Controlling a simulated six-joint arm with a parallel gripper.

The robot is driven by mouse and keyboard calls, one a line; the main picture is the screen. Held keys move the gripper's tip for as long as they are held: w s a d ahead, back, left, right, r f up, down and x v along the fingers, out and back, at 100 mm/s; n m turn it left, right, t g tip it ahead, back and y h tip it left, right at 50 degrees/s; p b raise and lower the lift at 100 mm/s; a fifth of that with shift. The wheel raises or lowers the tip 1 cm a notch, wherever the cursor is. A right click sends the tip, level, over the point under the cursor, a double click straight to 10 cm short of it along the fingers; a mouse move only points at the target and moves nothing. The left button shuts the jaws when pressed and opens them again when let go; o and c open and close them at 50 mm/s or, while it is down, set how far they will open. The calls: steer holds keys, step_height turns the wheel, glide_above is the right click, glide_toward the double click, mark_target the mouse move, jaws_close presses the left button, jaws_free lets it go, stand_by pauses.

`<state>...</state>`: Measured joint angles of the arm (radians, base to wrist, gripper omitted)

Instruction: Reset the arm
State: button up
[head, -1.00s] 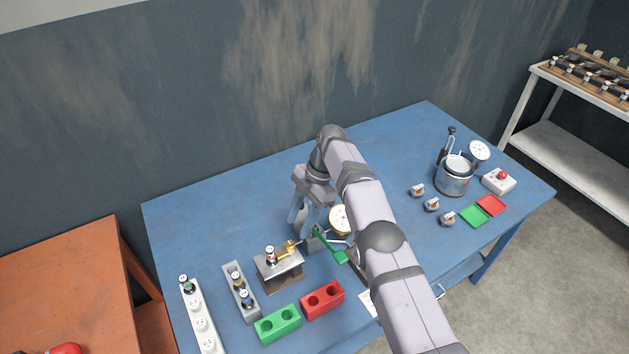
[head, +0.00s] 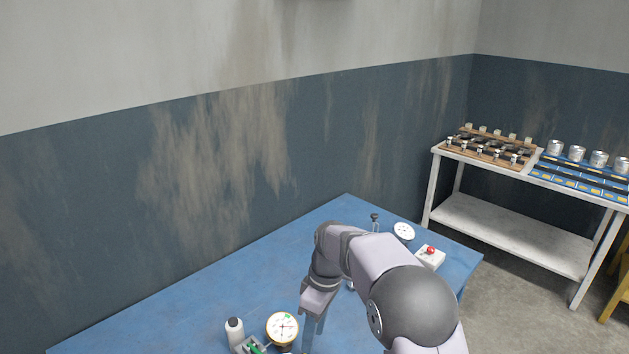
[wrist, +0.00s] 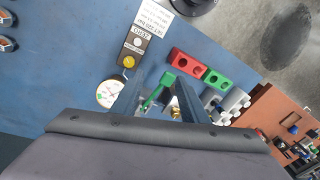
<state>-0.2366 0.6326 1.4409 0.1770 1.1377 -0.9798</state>
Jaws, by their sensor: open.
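My gripper (wrist: 160,79) is open in the wrist view, its two dark fingers spread apart. A green lever (wrist: 159,91) shows between the fingers, apparently below them and not gripped. In the head view my gripper (head: 313,334) hangs down at the lower edge, its fingertips cut off by the frame. My arm comes in from the lower right and bends over the blue table (head: 190,307).
A red-button box (head: 430,256) sits at the table's far right. Red (wrist: 187,63) and green (wrist: 216,80) blocks show in the wrist view. A shelf (head: 510,230) stands right.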

steer(key=s+d+f+m+b, duration=0.1)
steer(key=s+d+f+m, duration=0.1)
steer(key=s+d+m, duration=0.4)
steer(key=s+d+f+m+t+h+b, duration=0.1)
steer(key=s+d+m, duration=0.6)
steer(key=s, duration=0.9)
steer(key=shift+s+d+f+h+b, duration=0.35)
steer(key=shift+d+f+b, duration=0.2)
steer(key=shift+d+f, duration=0.4)
steer(key=shift+c, duration=0.2)
